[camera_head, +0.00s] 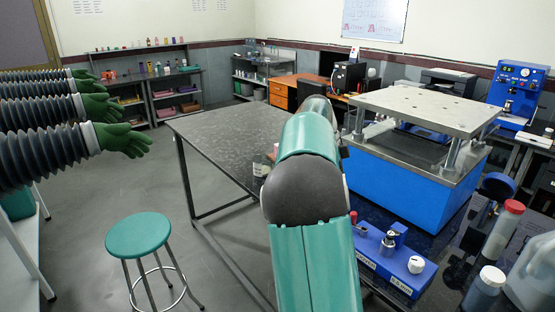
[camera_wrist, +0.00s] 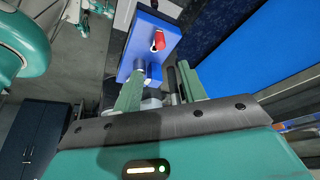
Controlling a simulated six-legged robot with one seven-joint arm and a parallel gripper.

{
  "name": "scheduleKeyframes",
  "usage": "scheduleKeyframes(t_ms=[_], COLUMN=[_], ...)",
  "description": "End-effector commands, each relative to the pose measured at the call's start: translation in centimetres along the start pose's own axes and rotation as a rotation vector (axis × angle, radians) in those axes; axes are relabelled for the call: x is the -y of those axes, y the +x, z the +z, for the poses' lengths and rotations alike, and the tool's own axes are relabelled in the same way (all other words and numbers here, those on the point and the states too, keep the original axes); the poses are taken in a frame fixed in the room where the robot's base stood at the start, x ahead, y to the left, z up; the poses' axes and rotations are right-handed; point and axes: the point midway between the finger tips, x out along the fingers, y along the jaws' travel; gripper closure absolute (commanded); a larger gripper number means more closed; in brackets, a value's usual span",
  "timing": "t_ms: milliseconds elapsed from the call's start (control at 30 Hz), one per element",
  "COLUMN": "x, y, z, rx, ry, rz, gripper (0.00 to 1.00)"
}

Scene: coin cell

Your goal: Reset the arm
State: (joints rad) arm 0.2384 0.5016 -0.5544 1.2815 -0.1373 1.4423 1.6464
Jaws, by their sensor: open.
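My gripper (camera_wrist: 161,88) shows in the wrist view with its two green fingers apart. I see nothing held between them. A small blue device (camera_wrist: 135,52) with a red knob (camera_wrist: 158,40) lies beyond the fingertips in that view. In the head view my green and dark arm reaches up the middle of the picture and hides my gripper. A blue bench device (camera_head: 408,278) with knobs stands right of my arm there, on the dark bench.
A large blue press with a metal top plate (camera_head: 425,103) stands at the right. Bottles (camera_head: 503,230) crowd the bench's right end. A grey table (camera_head: 225,130) lies left of my arm. A green stool (camera_head: 138,235) stands on open floor. Gloved sleeves (camera_head: 45,145) stick out at the left.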

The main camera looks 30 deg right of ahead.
Motion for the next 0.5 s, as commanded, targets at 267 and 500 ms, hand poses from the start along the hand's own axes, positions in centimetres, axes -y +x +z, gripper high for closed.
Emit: scheduleKeyframes(t_ms=[267,500], x=[-0.5,-5.7], y=[-0.4,-3.3], z=[0.3,3.3], rx=[0.018,0.155], ry=[-0.033,-0.369], rz=[-0.009,-0.108], gripper=[0.58,0.58])
